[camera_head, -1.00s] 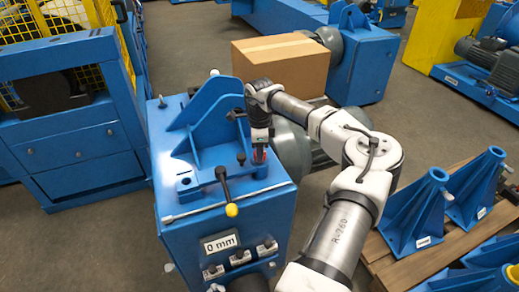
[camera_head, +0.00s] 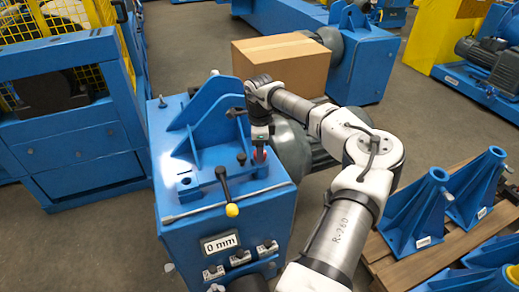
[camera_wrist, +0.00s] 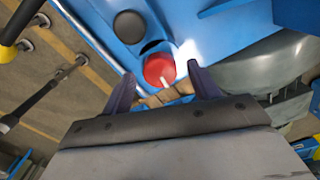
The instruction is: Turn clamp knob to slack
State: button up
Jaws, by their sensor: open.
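The clamp knob is a round red knob (camera_wrist: 159,69) with a white pointer mark, on the blue machine top in the wrist view. The mark points toward the lower right. In the head view only a bit of the red knob (camera_head: 260,155) shows beneath my gripper (camera_head: 260,143). In the wrist view my gripper (camera_wrist: 162,76) is open, with one dark finger on each side of the knob. The fingertips are close to it; I cannot tell whether they touch it. Nothing is held.
A black round knob (camera_wrist: 130,26) sits beside the red one. A black lever with a yellow ball (camera_head: 232,210) and a threaded rod (camera_head: 190,214) are at the front of the blue machine. A sign (camera_head: 220,243) reads 0 mm. A cardboard box (camera_head: 285,65) stands behind.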

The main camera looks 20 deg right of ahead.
notch_tip(320, 180, up, 13)
jog(key=b, duration=0.1)
dwell(0.5)
